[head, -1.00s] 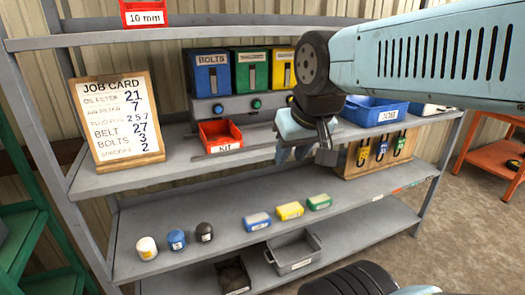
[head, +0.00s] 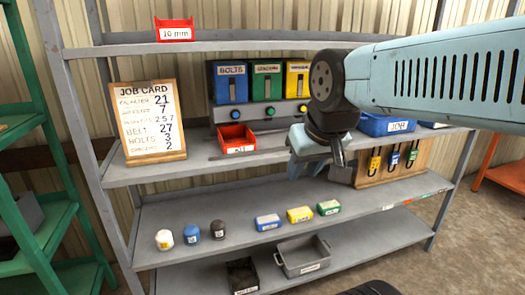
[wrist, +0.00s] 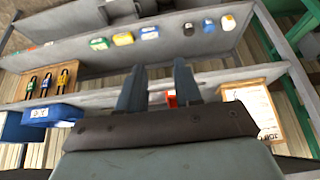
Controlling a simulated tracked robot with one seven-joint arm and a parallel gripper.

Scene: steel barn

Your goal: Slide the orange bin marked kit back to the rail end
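The orange bin marked kit (head: 236,139) sits on the upper shelf in front of the dispensers, behind a thin grey rail strip (head: 262,150). My gripper (head: 298,168) hangs at the shelf's front edge, right of the bin and apart from it in the head view. In the wrist view my gripper (wrist: 158,85) has two grey fingers spread apart with nothing held. A small piece of the orange bin (wrist: 171,101) shows beyond the fingers; the gripper body hides the rest.
Left of the bin stands a job card board (head: 150,120). Dispensers marked bolts (head: 231,84) and others stand behind. Right of my gripper are a blue JOB bin (head: 386,124) and a hook board (head: 392,160). Bottles and small boxes stand on the middle shelf (head: 240,205).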

